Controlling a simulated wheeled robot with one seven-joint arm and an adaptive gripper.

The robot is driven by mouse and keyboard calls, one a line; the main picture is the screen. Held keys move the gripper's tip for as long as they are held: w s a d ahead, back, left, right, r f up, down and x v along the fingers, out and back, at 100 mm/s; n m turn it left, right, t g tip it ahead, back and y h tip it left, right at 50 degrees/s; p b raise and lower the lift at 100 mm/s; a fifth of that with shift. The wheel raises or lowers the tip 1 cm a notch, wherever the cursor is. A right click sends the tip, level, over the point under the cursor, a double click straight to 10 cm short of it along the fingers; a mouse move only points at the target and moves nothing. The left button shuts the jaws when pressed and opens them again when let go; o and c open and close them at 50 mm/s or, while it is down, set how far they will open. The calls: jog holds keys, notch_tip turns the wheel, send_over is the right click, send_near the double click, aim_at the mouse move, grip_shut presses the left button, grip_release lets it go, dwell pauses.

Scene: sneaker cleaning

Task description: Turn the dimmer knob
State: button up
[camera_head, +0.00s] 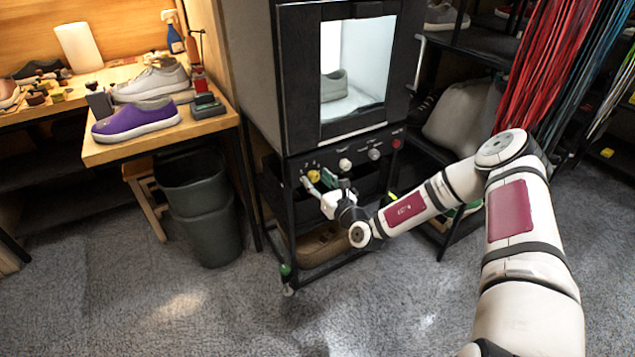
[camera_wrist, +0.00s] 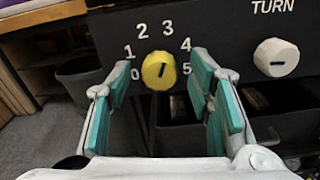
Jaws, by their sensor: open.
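The dimmer knob (camera_wrist: 159,70) is round and yellow with a dark pointer line. It sits on a black panel, ringed by white numbers 0 to 5, and the line stands nearly upright, towards the 2 and 3. In the head view the yellow knob (camera_head: 313,176) is at the panel's left. My gripper (camera_wrist: 161,82) is open and empty, its teal-padded fingers on either side of the knob with gaps. I cannot tell if the fingertips reach past its face. In the head view my gripper (camera_head: 318,188) is partly hidden by its own wrist.
A white knob (camera_wrist: 276,57) under the word TURN is right of my right finger. The lit cabinet (camera_head: 300,80) holds a grey shoe. Red cords (camera_head: 548,70) hang at the right.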

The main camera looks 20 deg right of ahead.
jog(key=shift+w, duration=0.1)
grip_shut()
jog(key=shift+a+r+n+p, duration=0.1)
jog(key=shift+n+p, duration=0.3)
jog(key=shift+p, duration=0.2)
jog(key=n+p, duration=0.2)
jog(key=p, duration=0.1)
jog(key=shift+r+n, duration=0.1)
jog(key=shift+n, duration=0.3)
jog(key=n+p, duration=0.3)
jog(key=n, duration=0.2)
jog(key=shift+f+p, duration=0.2)
jog(key=shift+p, duration=0.2)
